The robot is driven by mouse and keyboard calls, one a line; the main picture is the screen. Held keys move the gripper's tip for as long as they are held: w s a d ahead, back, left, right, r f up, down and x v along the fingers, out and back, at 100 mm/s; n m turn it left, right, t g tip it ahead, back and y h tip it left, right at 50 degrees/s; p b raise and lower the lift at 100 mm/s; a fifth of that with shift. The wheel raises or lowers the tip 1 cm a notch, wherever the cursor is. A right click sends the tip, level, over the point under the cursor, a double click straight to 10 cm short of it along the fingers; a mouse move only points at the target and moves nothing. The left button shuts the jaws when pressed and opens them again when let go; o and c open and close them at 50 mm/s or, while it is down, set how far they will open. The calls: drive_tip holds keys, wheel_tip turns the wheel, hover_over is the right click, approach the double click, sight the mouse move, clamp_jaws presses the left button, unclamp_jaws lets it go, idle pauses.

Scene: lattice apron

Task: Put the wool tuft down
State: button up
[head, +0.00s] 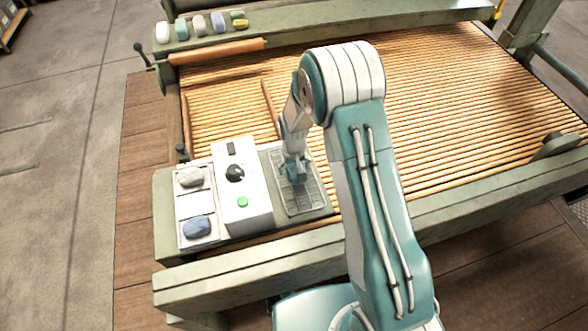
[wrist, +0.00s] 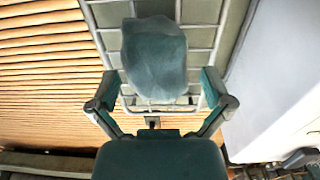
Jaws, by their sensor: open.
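A dark grey-teal wool tuft (wrist: 153,60) rests on a wire rack (wrist: 197,38) in the wrist view, just beyond and between my fingertips. My gripper (wrist: 160,90) is open, with a finger apart on each side and clear space between each finger and the tuft. In the head view my gripper (head: 293,174) is low over the wire rack (head: 308,203), beside the white control box. There I cannot clearly tell the tuft from my gripper.
Left of the rack stands a white control box (head: 246,208) with a black knob and green button. Beyond it, a grey tuft (head: 190,177) and a blue tuft (head: 197,227) lie on pale pads. Several tufts line the back ledge, near a wooden roller (head: 216,51). Slats (head: 450,90) spread right.

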wheel_tip(320, 180, up, 11)
drive_tip(key=shift+r, duration=0.2)
wheel_tip(320, 180, up, 10)
drive_tip(key=t, duration=0.1)
hover_over(294, 168)
drive_tip(key=s+d, duration=0.3)
drive_tip(key=s+d+r+m+t, duration=0.1)
drive_tip(key=s+d+r+t, duration=0.15)
drive_tip(key=s+r, duration=0.5)
drive_tip(key=s+d+r+t, duration=0.1)
drive_tip(key=s+d+r, duration=0.1)
drive_tip(key=s, duration=0.5)
drive_tip(key=s+d+r+m+t, duration=0.1)
drive_tip(key=s+d+r, duration=0.2)
drive_tip(key=s+r, duration=0.2)
drive_tip(key=s, duration=0.3)
drive_tip(key=shift+s+r, duration=0.2)
drive_tip(key=shift+s, duration=0.1)
